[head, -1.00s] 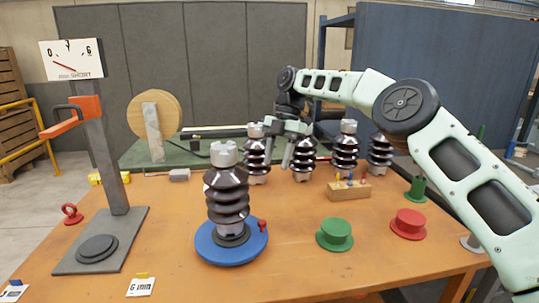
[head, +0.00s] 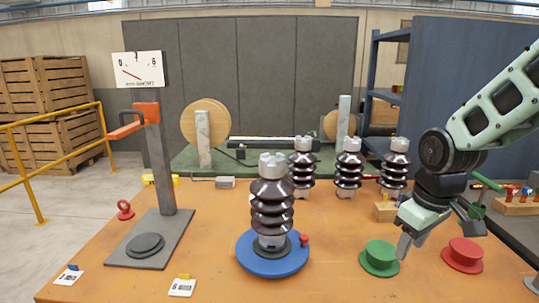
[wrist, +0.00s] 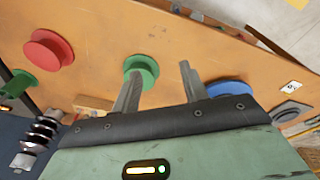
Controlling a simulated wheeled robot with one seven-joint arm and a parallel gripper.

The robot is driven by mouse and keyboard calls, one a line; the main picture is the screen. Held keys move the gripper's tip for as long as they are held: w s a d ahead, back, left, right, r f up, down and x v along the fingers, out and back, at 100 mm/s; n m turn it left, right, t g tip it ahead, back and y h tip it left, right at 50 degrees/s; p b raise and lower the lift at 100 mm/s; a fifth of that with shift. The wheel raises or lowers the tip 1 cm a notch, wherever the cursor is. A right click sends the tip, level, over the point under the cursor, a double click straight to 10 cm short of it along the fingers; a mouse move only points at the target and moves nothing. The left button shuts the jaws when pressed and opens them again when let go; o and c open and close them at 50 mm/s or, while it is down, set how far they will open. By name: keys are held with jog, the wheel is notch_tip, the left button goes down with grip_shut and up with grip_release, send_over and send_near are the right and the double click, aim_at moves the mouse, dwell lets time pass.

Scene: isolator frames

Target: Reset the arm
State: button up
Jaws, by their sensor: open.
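My gripper (head: 436,232) is at the right of the head view, above the table and near the green spool-shaped piece (head: 380,257). In the wrist view my gripper (wrist: 160,78) shows two separated fingers with nothing between them. The green piece also shows in the wrist view (wrist: 142,68), close to the left finger. My arm comes in from the right edge. A dark ribbed insulator (head: 272,205) stands upright on a blue round base (head: 270,262), apart from my gripper.
A red spool-shaped piece (head: 463,254) lies right of my gripper. Several insulators (head: 349,168) stand in a row behind. A grey stand with an orange lever (head: 158,165) is at the left. The orange table (head: 215,225) is bare between the stand and the blue base.

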jog(key=s+d+f+m+t, duration=0.1)
jog(key=s+d+m, duration=0.1)
jog(key=s+m, duration=0.15)
jog(key=s+d+f+m, duration=0.1)
jog(key=s+d+m, duration=0.1)
jog(key=s, duration=0.3)
jog(key=s+a+r+n+g, duration=0.1)
jog(key=s+a+n, duration=0.2)
jog(key=s+a, duration=0.3)
jog(key=s+a+r+n+g, duration=0.1)
jog(key=s+a+n, duration=0.3)
jog(key=s+a, duration=0.3)
jog(key=a, duration=0.5)
jog(key=shift+s+r+g, duration=0.15)
jog(key=shift+s+g, duration=0.1)
jog(key=shift+g, duration=0.05)
jog(key=shift+n, duration=0.25)
